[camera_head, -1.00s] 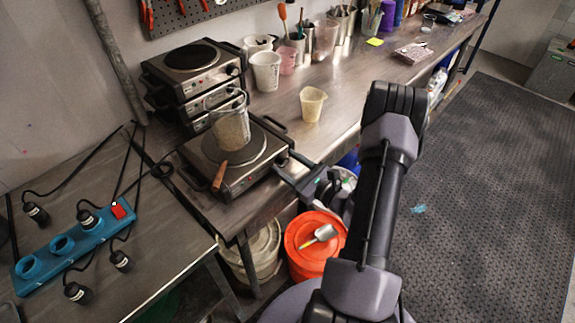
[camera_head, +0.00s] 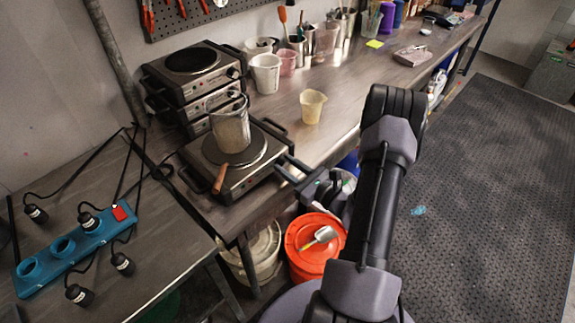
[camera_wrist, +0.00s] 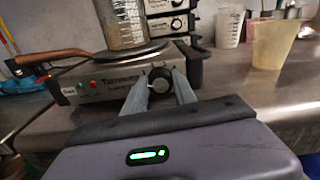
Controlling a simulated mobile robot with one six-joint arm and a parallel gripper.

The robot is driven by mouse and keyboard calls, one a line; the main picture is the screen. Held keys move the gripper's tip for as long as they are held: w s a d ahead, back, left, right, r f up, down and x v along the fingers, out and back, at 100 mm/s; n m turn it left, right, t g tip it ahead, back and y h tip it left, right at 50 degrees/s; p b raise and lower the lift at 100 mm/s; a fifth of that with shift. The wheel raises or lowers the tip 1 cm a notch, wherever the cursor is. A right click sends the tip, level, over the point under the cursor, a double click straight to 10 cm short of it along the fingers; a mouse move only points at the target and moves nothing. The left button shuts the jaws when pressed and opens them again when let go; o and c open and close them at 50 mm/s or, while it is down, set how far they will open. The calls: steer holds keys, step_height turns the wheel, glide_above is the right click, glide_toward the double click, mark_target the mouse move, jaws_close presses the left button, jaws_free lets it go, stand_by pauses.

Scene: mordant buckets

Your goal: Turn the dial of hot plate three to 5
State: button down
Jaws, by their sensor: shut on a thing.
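A hot plate (camera_head: 197,170) stands alone at the front left of the bench, with a beaker (camera_head: 230,129) on its round plate. I cannot read a number on it that marks it as hot plate three. In the wrist view its front panel (camera_wrist: 105,89) shows a red and a green light and a black dial (camera_wrist: 160,79) at the right. My gripper (camera_wrist: 160,84) is shut on this dial, one finger on each side of it. The dial's scale is too small to read. In the head view my gripper (camera_head: 286,168) reaches the front right of the hot plate.
More hot plates (camera_head: 192,62) are stacked behind. A wooden handle (camera_head: 219,179) sticks out over the front edge. A yellowish cup (camera_head: 312,106) stands to the right. An orange bucket (camera_head: 300,268) with a scoop on its lid is below the bench.

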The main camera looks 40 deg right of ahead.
steer(key=m+p, duration=0.1)
steer(key=m, duration=0.3)
steer(key=shift+p, duration=0.35)
steer(key=m+p, duration=0.2)
steer(key=m, duration=0.2)
steer(key=shift+m, duration=0.4)
steer(key=m+p, duration=0.1)
steer(key=m, duration=0.2)
steer(key=shift+d+m, duration=0.1)
steer(key=shift+m, duration=0.3)
steer(key=m+p, duration=0.1)
steer(key=m, duration=0.3)
steer(key=shift+f, duration=0.1)
steer(key=m+p, duration=0.1)
steer(key=m, duration=0.4)
steer(key=shift+f, duration=0.1)
steer(key=m+p, duration=0.1)
steer(key=m, duration=0.8)
steer(key=shift+f+p, duration=0.1)
steer(key=shift+p, duration=0.25)
steer(key=shift+m, duration=1.9)
